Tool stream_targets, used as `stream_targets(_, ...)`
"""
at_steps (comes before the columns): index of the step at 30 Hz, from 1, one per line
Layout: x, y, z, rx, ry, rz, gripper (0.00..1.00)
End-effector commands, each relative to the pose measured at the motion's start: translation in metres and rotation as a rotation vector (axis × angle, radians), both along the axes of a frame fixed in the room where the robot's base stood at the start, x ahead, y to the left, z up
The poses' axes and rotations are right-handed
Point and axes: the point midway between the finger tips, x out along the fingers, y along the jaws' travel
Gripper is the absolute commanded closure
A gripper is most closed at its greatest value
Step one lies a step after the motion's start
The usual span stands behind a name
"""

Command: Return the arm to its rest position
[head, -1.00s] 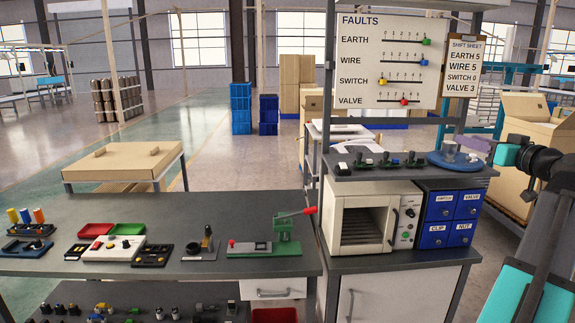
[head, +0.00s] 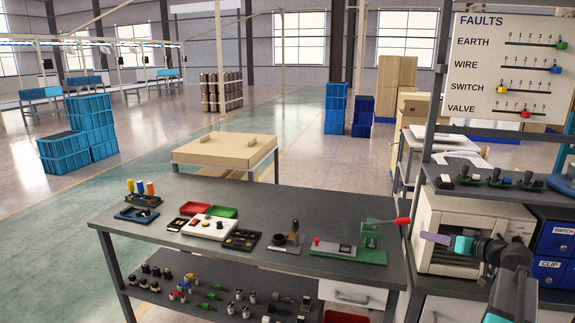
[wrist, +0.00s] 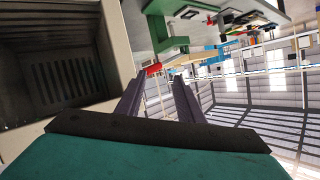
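My gripper (head: 424,237) shows at the lower right of the head view, with purple fingers, a teal part and a dark wrist. It is in front of the white oven (head: 428,212), whose left side and dark interior it partly covers. In the wrist view, the two purple fingers of my gripper (wrist: 158,80) stand apart with nothing held between them. The oven's dark cavity (wrist: 65,80) lies to their left there. Whether the fingers touch the oven cannot be told.
A green press (head: 370,238) with a red-tipped lever (head: 403,221) stands at the right of the grey workbench (head: 315,205), close to my gripper. Blue drawers (head: 552,272) are right of the oven. Switches (head: 497,178) stand on the shelf above it. Open floor lies left of the bench.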

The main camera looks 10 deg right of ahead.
Motion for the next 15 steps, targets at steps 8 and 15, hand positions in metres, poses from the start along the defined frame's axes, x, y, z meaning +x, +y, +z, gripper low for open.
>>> stream_targets(8, 0.026, 0.097, -0.103, 0.049, 0.151, 0.122, 0.66)
stream_targets(15, 0.026, 0.181, -0.188, 0.076, 0.296, 0.223, 0.66)
